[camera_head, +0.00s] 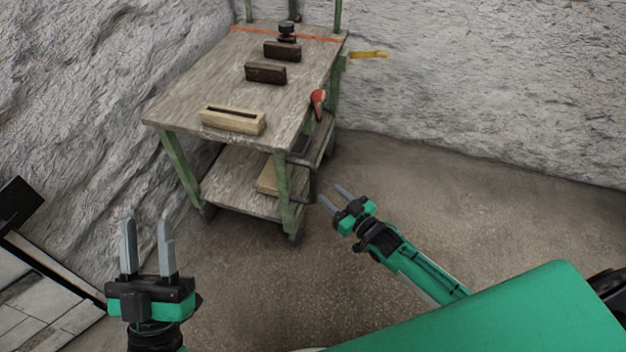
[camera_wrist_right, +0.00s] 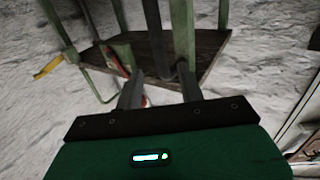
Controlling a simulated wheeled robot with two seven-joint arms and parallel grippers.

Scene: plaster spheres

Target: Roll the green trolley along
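The green trolley (camera_head: 172,165) stands against the rough wall, with green legs, a worn wooden top and a lower wooden shelf. A dark bent handle (camera_head: 312,184) projects from its right side. My right gripper (camera_head: 333,197) is open and empty, just right of the handle, with its fingers pointing towards the trolley. In the right wrist view the open fingers (camera_wrist_right: 161,90) face the trolley's legs and wooden board (camera_wrist_right: 212,50); a dark upright bar lies between them in the picture, contact not clear. My left gripper (camera_head: 148,245) is open and empty, in front of the trolley at lower left.
On the trolley top lie a pale wooden block (camera_head: 232,120), two dark blocks and a black knobbed item (camera_head: 287,32). A red-headed tool (camera_head: 318,100) hangs at its right edge. A dark frame (camera_head: 45,265) stands at far left. Floor at right (camera_head: 480,200) is clear.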

